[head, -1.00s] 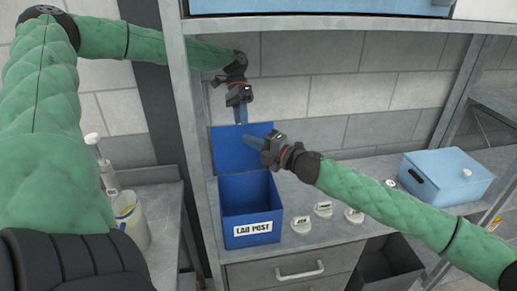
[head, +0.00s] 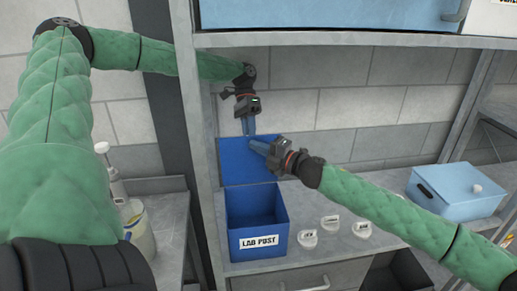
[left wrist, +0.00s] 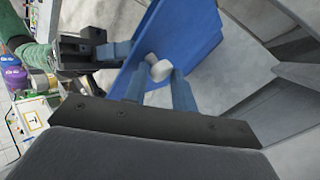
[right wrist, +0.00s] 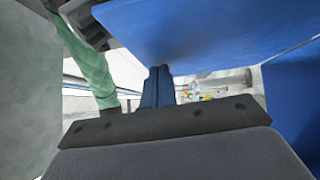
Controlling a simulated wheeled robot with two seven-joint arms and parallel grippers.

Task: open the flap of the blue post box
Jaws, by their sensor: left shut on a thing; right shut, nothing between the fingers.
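The blue post box (head: 258,222), labelled LAB POST, stands on the shelf in the head view, its top open. Its blue flap (head: 237,172) stands raised at the back of the box; it also shows in the left wrist view (left wrist: 190,30). My left gripper (head: 249,130) is at the flap's upper edge, shut on a pale knob (left wrist: 159,70) seen between its fingers in the left wrist view. My right gripper (head: 254,146) is shut and empty in front of the flap. In the right wrist view its closed fingers (right wrist: 158,75) are beneath a blue panel.
Several white round labelled lids (head: 331,223) lie right of the box. A light blue lidded box (head: 455,190) stands farther right. A metal shelf post (head: 196,130) is close on the left, with an upper shelf (head: 330,40) overhead.

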